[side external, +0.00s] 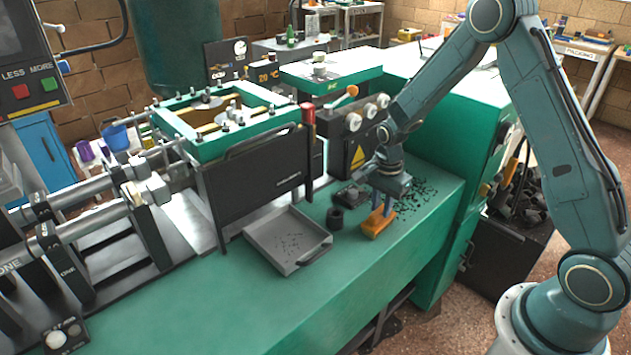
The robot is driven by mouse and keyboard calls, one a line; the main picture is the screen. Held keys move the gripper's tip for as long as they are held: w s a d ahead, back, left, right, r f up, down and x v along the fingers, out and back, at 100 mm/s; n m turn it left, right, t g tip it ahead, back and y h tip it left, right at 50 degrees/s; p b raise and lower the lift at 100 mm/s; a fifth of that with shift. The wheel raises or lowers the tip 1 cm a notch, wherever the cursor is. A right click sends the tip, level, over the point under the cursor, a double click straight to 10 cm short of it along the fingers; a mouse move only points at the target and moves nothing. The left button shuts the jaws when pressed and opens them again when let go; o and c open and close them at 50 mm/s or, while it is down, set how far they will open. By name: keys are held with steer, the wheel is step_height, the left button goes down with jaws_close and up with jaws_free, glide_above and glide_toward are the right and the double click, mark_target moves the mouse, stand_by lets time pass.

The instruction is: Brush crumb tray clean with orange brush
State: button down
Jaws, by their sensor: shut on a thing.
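The crumb tray (266,237) is a shallow grey metal tray with a handle at its right front. My gripper (384,205) points down to the right of the tray and is shut on the orange brush (377,223). The brush is upright at the bench surface, apart from the tray; I cannot tell whether it touches the bench. Its upper part is hidden by my gripper.
Many dark crumbs (415,194) are spread on the bench behind my gripper. The black press (258,185) stands behind the tray. The bench's front is clear.

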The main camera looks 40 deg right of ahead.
mark_target(380, 209)
steer(key=shift+r, duration=2.9)
steer(key=shift+w+a, duration=0.1)
steer(key=w+a+r, duration=0.1)
steer(key=w+a, duration=0.5)
steer(key=a, duration=0.4)
steer(key=w+a+r, duration=0.2)
steer(key=w+a, duration=0.4)
steer(key=a, duration=0.4)
steer(key=shift+w+a+m, duration=0.15)
steer(key=shift+w+m, duration=0.15)
steer(key=shift+w, duration=0.1)
steer(key=shift+r, duration=0.2)
steer(key=shift+f, duration=0.15)
steer(key=shift+s+f, duration=0.1)
steer(key=shift+f, duration=3.55)
steer(key=shift+f, duration=0.45)
